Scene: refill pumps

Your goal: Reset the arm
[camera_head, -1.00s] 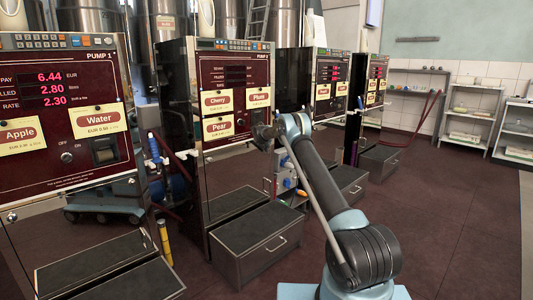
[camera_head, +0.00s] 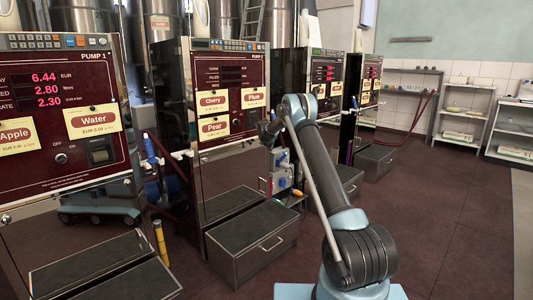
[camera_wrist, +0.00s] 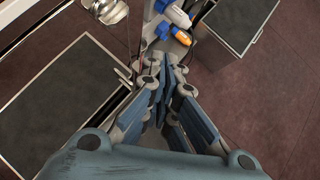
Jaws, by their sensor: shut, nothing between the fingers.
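My arm rises from the lower right in the head view, and its end with my gripper (camera_head: 268,130) is beside the right edge of the Pump 2 cabinet (camera_head: 205,100). In the wrist view my gripper (camera_wrist: 170,72) points down, with its fingers together and empty. Below it are a grey step box (camera_wrist: 50,105) on the left and a drawer box (camera_wrist: 238,30) at the upper right. A blue and orange nozzle-like piece (camera_wrist: 172,32) shows just beyond the fingertips; I cannot tell its distance.
The Pump 1 panel (camera_head: 60,110) stands at the left, and more pumps (camera_head: 325,75) stand behind. A drawer box (camera_head: 255,243) sits on the floor in front of Pump 2. The dark red floor (camera_head: 455,220) at the right is clear. Shelves (camera_head: 462,115) stand at the back right.

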